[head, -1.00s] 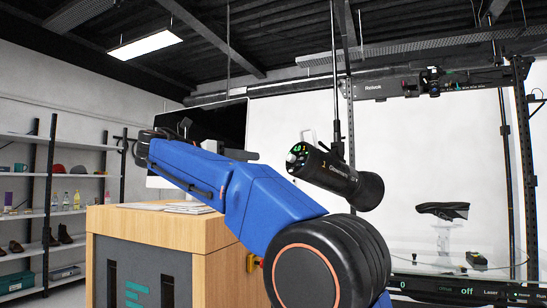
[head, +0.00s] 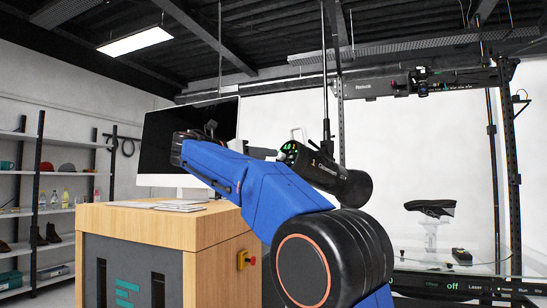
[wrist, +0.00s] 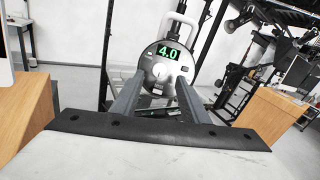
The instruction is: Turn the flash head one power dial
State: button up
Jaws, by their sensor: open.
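Flash head one (head: 340,182) is a black cylinder marked "1", hanging from an overhead pole in the head view. In the wrist view its round pale rear panel (wrist: 150,82) faces me, with a green display (wrist: 168,52) reading 4.0. The power dial (wrist: 159,72) is a small light knob below the display. My gripper (wrist: 160,80) is open, with one finger on each side of the dial in the picture. I cannot tell whether the fingers touch the panel. In the head view my gripper (head: 264,153) is just left of the flash's rear end.
A wooden desk (head: 155,225) with a large monitor (head: 165,135) stands at left, behind my arm. A turntable (head: 480,268) with a dark cap (head: 430,208) on a clear stand is at right. Shelves (head: 50,172) line the left wall.

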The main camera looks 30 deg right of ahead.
aim_at(281, 156)
jog(key=shift+w+d, duration=0.2)
jog(key=shift+d, duration=0.95)
jog(key=shift+w+d, duration=0.2)
jog(key=shift+d, duration=0.9)
grip_shut()
